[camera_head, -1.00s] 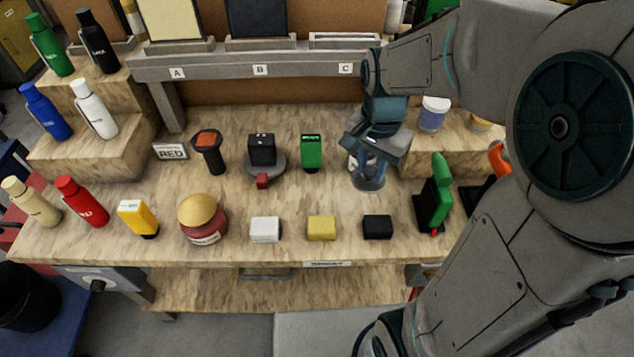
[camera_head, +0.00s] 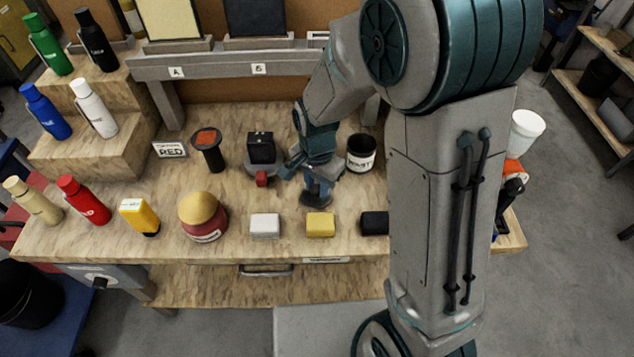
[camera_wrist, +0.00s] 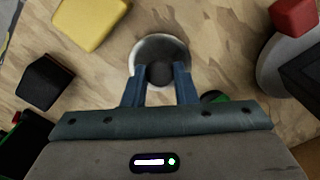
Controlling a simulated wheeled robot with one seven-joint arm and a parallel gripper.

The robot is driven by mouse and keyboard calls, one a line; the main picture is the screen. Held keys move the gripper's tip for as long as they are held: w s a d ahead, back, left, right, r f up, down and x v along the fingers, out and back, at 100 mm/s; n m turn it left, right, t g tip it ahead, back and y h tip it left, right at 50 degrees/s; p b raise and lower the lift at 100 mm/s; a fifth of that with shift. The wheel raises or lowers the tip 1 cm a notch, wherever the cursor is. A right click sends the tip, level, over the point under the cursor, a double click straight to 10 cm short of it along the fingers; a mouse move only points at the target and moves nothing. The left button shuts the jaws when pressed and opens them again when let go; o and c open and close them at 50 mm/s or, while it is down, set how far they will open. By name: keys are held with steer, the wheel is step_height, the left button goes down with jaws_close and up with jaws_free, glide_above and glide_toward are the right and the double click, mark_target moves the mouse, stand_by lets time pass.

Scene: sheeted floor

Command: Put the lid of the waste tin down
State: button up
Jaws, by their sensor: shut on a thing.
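My gripper (camera_head: 318,188) is shut on the waste tin's lid (camera_head: 315,201), a round disc with a dark knob. In the wrist view the fingers (camera_wrist: 160,80) close on the knob and the lid's pale rim (camera_wrist: 150,43) shows around it. The lid is low over the wooden bench top, behind the yellow block; whether it touches the wood I cannot tell. The waste tin (camera_head: 361,155), black with a white label, stands upright and uncovered to the right of my gripper.
The yellow block (camera_head: 320,225) and white block (camera_head: 265,225) lie in front. A dark device on a round grey base (camera_wrist: 275,70), with a red part (camera_head: 262,179), stands left of the gripper. A black block (camera_head: 374,223) is partly hidden by my arm.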

mark_target(317, 188)
steer(key=shift+f, duration=0.2)
steer(key=o, duration=1)
steer(key=shift+c, duration=0.2)
steer(key=shift+r, duration=0.1)
step_height(317, 188, up, 12)
steer(key=s+d+r+n+t, duration=0.3)
steer(key=s+d+n, duration=0.4)
steer(key=s+d, duration=0.5)
steer(key=shift+s+r+n, duration=0.3)
steer(key=shift+r+n, duration=0.1)
steer(key=shift+r, duration=0.2)
